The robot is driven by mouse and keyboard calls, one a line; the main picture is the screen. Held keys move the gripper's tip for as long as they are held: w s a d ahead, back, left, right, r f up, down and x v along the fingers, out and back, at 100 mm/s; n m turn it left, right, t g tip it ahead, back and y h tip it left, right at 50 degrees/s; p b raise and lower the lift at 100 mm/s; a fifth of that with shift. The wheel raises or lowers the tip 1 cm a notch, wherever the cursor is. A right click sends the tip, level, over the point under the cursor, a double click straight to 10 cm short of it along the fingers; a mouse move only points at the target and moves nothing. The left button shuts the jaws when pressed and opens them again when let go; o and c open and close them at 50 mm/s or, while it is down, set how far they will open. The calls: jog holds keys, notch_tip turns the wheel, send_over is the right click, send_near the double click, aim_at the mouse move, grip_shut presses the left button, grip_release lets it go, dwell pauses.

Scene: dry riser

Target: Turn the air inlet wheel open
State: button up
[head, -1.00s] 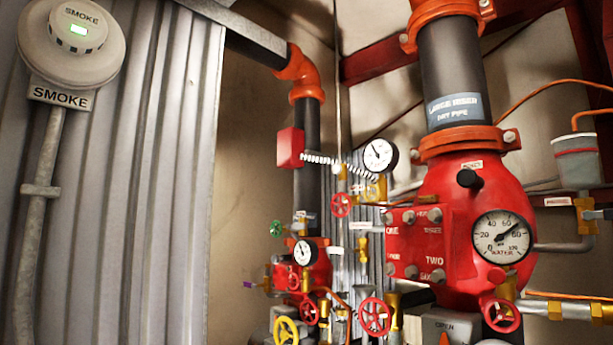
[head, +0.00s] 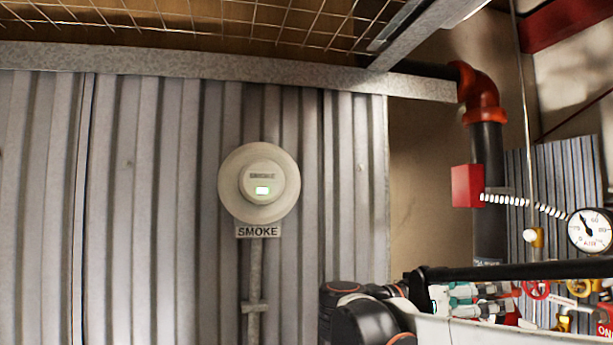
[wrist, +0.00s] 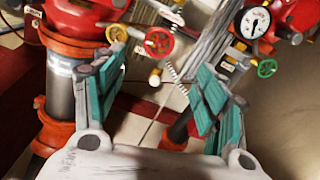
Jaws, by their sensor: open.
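A red handwheel (wrist: 159,43) shows in the wrist view, beyond and between the spread fingers. A green handwheel (wrist: 267,68) is to its right, outside the fingers. No label tells me which one is the air inlet wheel. My gripper (wrist: 160,62) is open with teal finger pads, and nothing is between them. In the head view my gripper (head: 478,298) is at the lower right. A red handwheel (head: 535,289) appears just right of it there, partly hidden by my arm. I see no contact with any wheel.
An air gauge (head: 590,232) and a red box (head: 467,186) with a coiled white line are above my arm. A smoke detector (head: 259,184) is on the corrugated wall. In the wrist view a dark pipe with orange couplings (wrist: 62,95) stands close to the left finger.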

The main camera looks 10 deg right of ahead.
jog(key=d+p, duration=0.1)
jog(key=d, duration=0.3)
jog(key=d+p, duration=0.1)
jog(key=d, duration=0.4)
jog(key=w+d, duration=0.1)
jog(key=d, duration=0.3)
jog(key=shift+w+d+r+p, duration=0.1)
jog(key=shift+d+r+p, duration=0.1)
jog(key=shift+d+p, duration=0.2)
jog(key=shift+a, duration=0.1)
jog(key=shift+c, duration=0.6)
jog(key=c, duration=1)
